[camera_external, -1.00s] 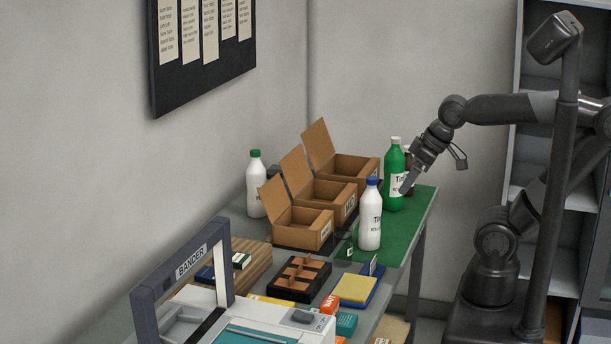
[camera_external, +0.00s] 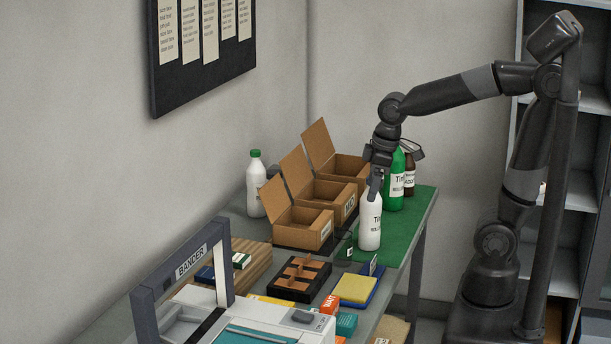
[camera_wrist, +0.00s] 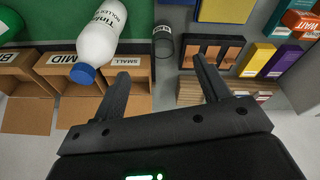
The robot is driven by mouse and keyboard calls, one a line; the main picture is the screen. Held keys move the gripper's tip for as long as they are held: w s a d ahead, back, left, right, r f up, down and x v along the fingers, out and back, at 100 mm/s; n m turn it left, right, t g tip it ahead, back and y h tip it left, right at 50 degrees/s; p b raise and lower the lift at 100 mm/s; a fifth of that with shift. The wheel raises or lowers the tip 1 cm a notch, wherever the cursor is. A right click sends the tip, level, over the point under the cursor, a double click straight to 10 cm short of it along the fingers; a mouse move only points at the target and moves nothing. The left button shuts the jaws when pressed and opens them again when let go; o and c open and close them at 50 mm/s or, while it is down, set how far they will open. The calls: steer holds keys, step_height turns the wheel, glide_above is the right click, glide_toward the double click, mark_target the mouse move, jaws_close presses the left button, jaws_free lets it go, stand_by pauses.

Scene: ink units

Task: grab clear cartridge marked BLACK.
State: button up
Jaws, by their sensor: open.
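A small clear, dark-tinted cylinder (camera_wrist: 163,43), which looks like the cartridge, stands near the mat's edge, between the SMALL box and the black divided tray.
A white blue-capped bottle (camera_external: 370,228) stands close to the cylinder's right. Open cardboard boxes (camera_external: 306,233) stand behind it. A black divided tray (camera_external: 318,283) and a yellow-topped blue block (camera_external: 355,289) lie in front. A green bottle (camera_external: 394,190) stands farther back on the green mat (camera_external: 416,222).

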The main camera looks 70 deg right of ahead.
mark_target(343, 243)
steer(key=w+f+n+g, duration=0.1)
steer(key=w+f, duration=0.1)
steer(key=f, duration=0.2)
steer(key=w+f+n, duration=0.1)
steer(key=w+f, duration=0.2)
steer(key=f, duration=0.1)
steer(key=w+f+g, duration=0.1)
steer(key=w+f, duration=0.2)
steer(key=f, duration=0.1)
steer(key=shift+a+f+n+g, duration=0.25)
steer(key=shift+f+n+g, duration=0.05)
steer(key=shift+n, duration=0.1)
steer(key=f, duration=0.4)
steer(key=shift+s, duration=0.4)
steer(key=shift+f, duration=0.65)
steer(key=shift+c, duration=0.4)
steer(key=c, duration=1)
